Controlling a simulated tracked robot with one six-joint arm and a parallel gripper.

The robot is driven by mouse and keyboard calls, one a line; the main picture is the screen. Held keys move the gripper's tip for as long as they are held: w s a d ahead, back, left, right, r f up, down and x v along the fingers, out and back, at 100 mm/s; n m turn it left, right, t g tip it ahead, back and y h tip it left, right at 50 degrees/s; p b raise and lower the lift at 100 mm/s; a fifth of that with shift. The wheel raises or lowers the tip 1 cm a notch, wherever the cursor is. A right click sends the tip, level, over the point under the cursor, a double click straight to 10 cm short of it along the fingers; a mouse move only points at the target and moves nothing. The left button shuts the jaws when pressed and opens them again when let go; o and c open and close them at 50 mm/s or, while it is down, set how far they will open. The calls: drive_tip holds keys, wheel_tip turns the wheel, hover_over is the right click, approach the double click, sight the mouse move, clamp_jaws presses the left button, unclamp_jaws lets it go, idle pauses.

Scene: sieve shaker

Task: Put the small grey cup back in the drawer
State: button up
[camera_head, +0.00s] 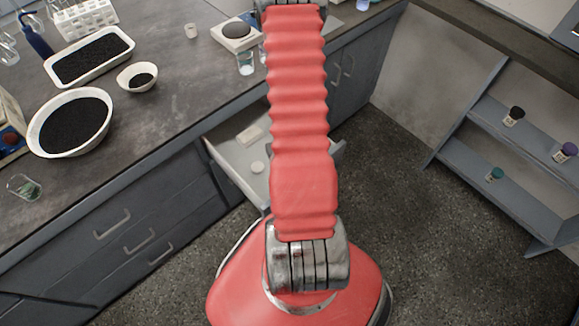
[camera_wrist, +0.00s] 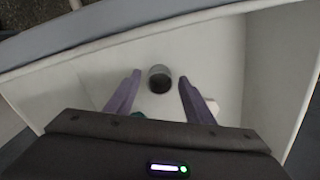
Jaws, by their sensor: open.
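In the wrist view, my gripper (camera_wrist: 158,78) is open, with its two purple fingers apart. A small round grey cup (camera_wrist: 160,70) with a dark inside lies between and just past the fingertips, on the white floor of a box-like space that looks like the drawer (camera_wrist: 115,62); contact cannot be told. In the head view, the open drawer (camera_head: 222,155) juts from the bench, partly hidden behind my red arm. My gripper is hidden in the head view.
Bowls of black grains (camera_head: 70,122), a tray (camera_head: 130,40) and glassware stand on the bench. A shelf with jars (camera_head: 513,116) stands at right; floor between is clear.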

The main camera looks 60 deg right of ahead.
wheel_tip(320, 180, up, 11)
drive_tip(key=shift+f, duration=0.2)
idle(0.5)
idle(0.6)
drive_tip(key=w+a+r+n+t, duration=0.1)
drive_tip(key=w+a+r, duration=0.2)
drive_tip(key=a+r, duration=0.3)
drive_tip(key=w+a+r+n+t+h, duration=0.1)
drive_tip(key=w+a+r, duration=0.2)
drive_tip(key=r, duration=0.5)
drive_tip(key=w+a+r+n+t, duration=0.1)
drive_tip(key=w+a+r+n, duration=0.1)
drive_tip(key=w+a+r, duration=0.4)
drive_tip(key=s+a+r+n+t, duration=0.1)
drive_tip(key=s+a+r, duration=0.3)
drive_tip(key=a+r, duration=0.3)
drive_tip(key=s+a+r+n+t+y, duration=0.1)
drive_tip(key=s+a+r+n, duration=0.1)
drive_tip(key=s+a+r, duration=0.3)
wheel_tip(320, 180, up, 3)
drive_tip(key=a, duration=0.2)
drive_tip(key=shift+a+t, duration=0.3)
drive_tip(key=shift+a, duration=0.05)
drive_tip(key=shift+f, duration=0.1)
drive_tip(key=shift+c, duration=0.2)
